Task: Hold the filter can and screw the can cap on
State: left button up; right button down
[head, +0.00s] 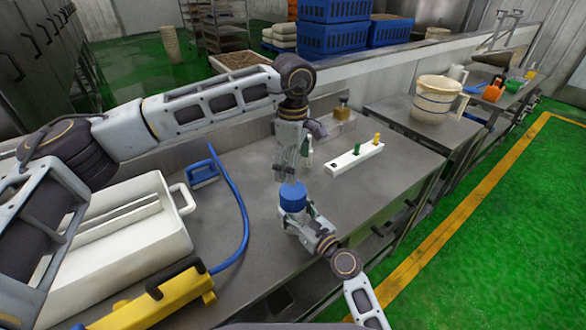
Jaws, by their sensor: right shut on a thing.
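A blue cylinder, which looks like the filter can (292,196), is near the middle of the steel table. My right gripper (294,212) comes in from the lower right and is shut on it. My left gripper (287,172) points down just above the can's top, with its fingers close to it. Whether those fingers are open or shut, and whether they hold anything, is too small to tell. I cannot make out the can cap for sure. A small whitish and green thing (308,148) shows beside the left gripper, partly hidden.
The steel table (400,170) bears a white block (355,158) with green and yellow pegs. A white bin (125,235), a blue hose (240,215) and a yellow tool (160,302) lie at left. A bucket (434,100) stands on the table beyond.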

jog(key=shift+c, duration=1.7)
grip_release()
jog(key=shift+s+d, duration=0.1)
jog(key=shift+s, duration=0.05)
jog(key=shift+v, duration=5.8)
jog(key=shift+s+d, duration=0.1)
